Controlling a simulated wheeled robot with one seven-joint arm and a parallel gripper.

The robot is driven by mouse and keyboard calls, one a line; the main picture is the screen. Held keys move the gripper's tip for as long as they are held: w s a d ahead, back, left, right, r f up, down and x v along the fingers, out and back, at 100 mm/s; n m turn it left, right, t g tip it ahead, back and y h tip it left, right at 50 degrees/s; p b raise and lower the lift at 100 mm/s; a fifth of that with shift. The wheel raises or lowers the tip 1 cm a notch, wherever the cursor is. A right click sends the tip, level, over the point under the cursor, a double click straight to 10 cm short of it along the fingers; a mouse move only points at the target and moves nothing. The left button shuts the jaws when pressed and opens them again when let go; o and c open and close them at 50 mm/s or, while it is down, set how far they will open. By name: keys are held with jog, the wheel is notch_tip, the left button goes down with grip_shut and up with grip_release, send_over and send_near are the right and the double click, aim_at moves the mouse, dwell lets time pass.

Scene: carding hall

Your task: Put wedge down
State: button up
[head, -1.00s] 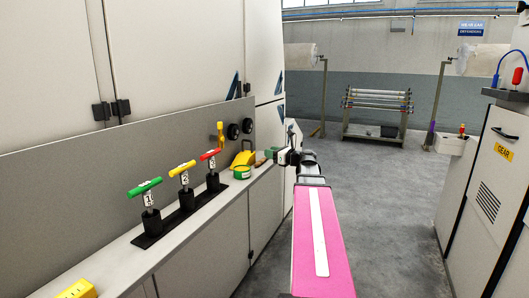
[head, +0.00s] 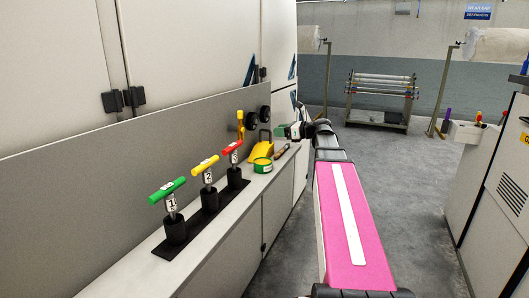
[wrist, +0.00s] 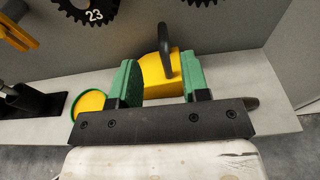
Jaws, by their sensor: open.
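The yellow wedge (head: 261,148) with a dark handle sits on the pale ledge beside the machine wall. In the wrist view the wedge (wrist: 154,72) shows beyond and between the green fingers, its dark loop handle upright. My gripper (head: 282,131) is open, above and to the right of the wedge in the head view. In the wrist view the gap of my gripper (wrist: 160,78) holds nothing that I can see, and the right finger hides part of the wedge.
A green tin with yellow contents (head: 263,165) stands near the wedge, and a brown-handled tool (head: 282,152) lies close by. Green, yellow and red levers (head: 205,167) stand along the ledge. Dark gear wheels (wrist: 84,12) are on the wall. The ledge front (head: 215,240) is bare.

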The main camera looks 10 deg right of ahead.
aim_at(265, 130)
jog(key=x, duration=0.7)
jog(key=shift+w+a, duration=0.1)
jog(key=shift+w, duration=0.15)
grip_shut()
